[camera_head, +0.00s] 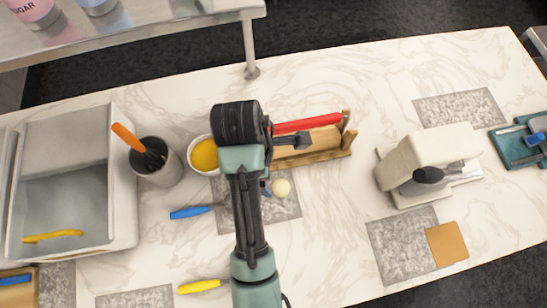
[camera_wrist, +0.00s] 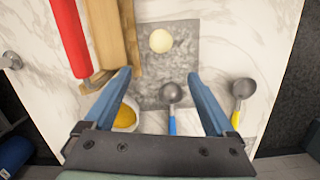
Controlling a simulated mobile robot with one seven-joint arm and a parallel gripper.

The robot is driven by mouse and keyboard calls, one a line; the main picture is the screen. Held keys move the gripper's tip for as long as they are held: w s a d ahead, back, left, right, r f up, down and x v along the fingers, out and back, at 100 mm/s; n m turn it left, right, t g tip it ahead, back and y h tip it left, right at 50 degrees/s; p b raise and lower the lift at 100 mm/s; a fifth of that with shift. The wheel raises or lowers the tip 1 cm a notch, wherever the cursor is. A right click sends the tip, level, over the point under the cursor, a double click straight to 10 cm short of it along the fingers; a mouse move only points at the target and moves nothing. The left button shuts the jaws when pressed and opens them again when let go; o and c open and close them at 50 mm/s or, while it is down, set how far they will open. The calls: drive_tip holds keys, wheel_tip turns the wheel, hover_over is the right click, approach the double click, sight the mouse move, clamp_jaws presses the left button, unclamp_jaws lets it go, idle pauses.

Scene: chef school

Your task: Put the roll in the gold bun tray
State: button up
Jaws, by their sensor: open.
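A small pale cream ball, which looks like the roll (camera_head: 281,188), lies on a grey speckled mat (camera_head: 231,218) right of my arm. The roll also shows in the wrist view (camera_wrist: 161,40), near the top middle. My gripper (camera_wrist: 159,75) is open and empty in the wrist view, its blue fingers spread wide. The roll lies beyond the fingertips, roughly in line with the gap between them. My fingers are mostly hidden by my arm in the head view. A flat tan-gold square (camera_head: 446,243) lies at the right; I cannot tell whether it is the gold bun tray.
A rolling-pin rack (camera_head: 315,158) with a red-handled pin stands behind the roll. A bowl of yellow food (camera_head: 204,155) and a utensil pot (camera_head: 160,170) stand left. Blue (camera_wrist: 172,125) and yellow (camera_wrist: 239,115) ladles lie nearby. A cream machine (camera_head: 428,165) stands right.

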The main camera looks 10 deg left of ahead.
sight(280, 185)
drive_tip(key=f, duration=0.2)
drive_tip(key=f+n, duration=0.1)
drive_tip(key=f, duration=0.2)
drive_tip(key=d+f+n, duration=0.1)
drive_tip(key=f, duration=0.1)
drive_tip(key=shift+w+f, duration=0.15)
drive_tip(key=shift+f, duration=0.1)
drive_tip(key=d+f, duration=0.1)
drive_tip(key=d+f+p, duration=0.1)
drive_tip(key=f, duration=0.1)
drive_tip(key=shift+w+f, duration=0.15)
drive_tip(key=shift+f, duration=0.1)
drive_tip(key=shift+d+f, duration=0.1)
drive_tip(key=shift+f, duration=0.6)
drive_tip(key=shift+c, duration=0.2)
drive_tip(key=c, duration=1.2)
drive_tip(key=shift+c, duration=0.2)
